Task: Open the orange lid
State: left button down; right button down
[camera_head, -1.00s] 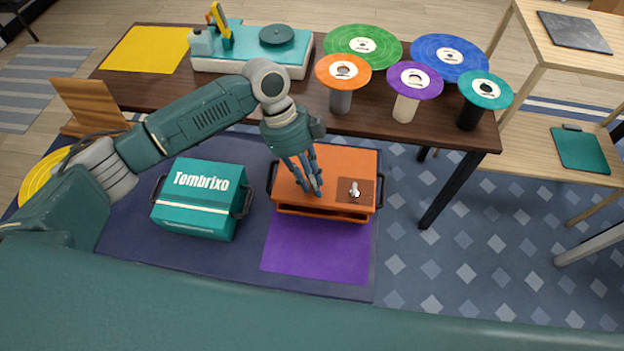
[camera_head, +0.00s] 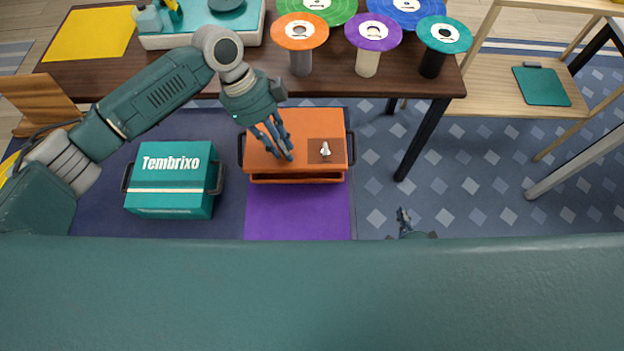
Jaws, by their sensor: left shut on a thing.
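The orange lid (camera_head: 285,125) tops an orange box (camera_head: 300,179) on the floor mat. A brown square with a small pale figure (camera_head: 325,150) is on the lid's right part. A thin dark gap runs below the lid's front edge; I cannot tell how far the lid is raised. My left gripper (camera_head: 284,153) reaches down onto the lid's front middle, left of the brown square. It is shut on the lid, with the gripped part hidden by its fingers. My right gripper (camera_head: 404,221) shows only its tip at the bottom, apart from the box.
A teal Tembrixo box (camera_head: 172,190) stands left of the orange box. A purple sheet (camera_head: 297,215) lies in front of it. Behind is a dark wooden table (camera_head: 110,75) with discs on stands and a turntable.

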jog(key=w+r+m+t+h, duration=0.1)
jog(key=w+r+m+t, duration=0.2)
jog(key=w+r+m, duration=0.5)
pick_arm(q)
jog(key=shift+d, duration=0.15)
pick_arm(e)
jog(key=s+a+r+m+t, duration=0.2)
jog(key=s+a+r, duration=0.1)
jog(key=a+r, duration=0.15)
pick_arm(q)
jog(key=shift+r, duration=0.1)
pick_arm(e)
jog(key=s+a+r+m+t, duration=0.1)
jog(key=s+a+r+m, duration=0.2)
jog(key=s+a, duration=0.35)
jog(key=s+a+r+m+t+y, duration=0.1)
jog(key=s+a+r+m, duration=0.2)
jog(key=a, duration=0.6)
jog(key=s+a+r+m+t, duration=0.2)
jog(key=s+a+m, duration=0.2)
jog(key=a, duration=0.4)
jog(key=x, duration=0.9)
jog(key=shift+w+f, duration=0.3)
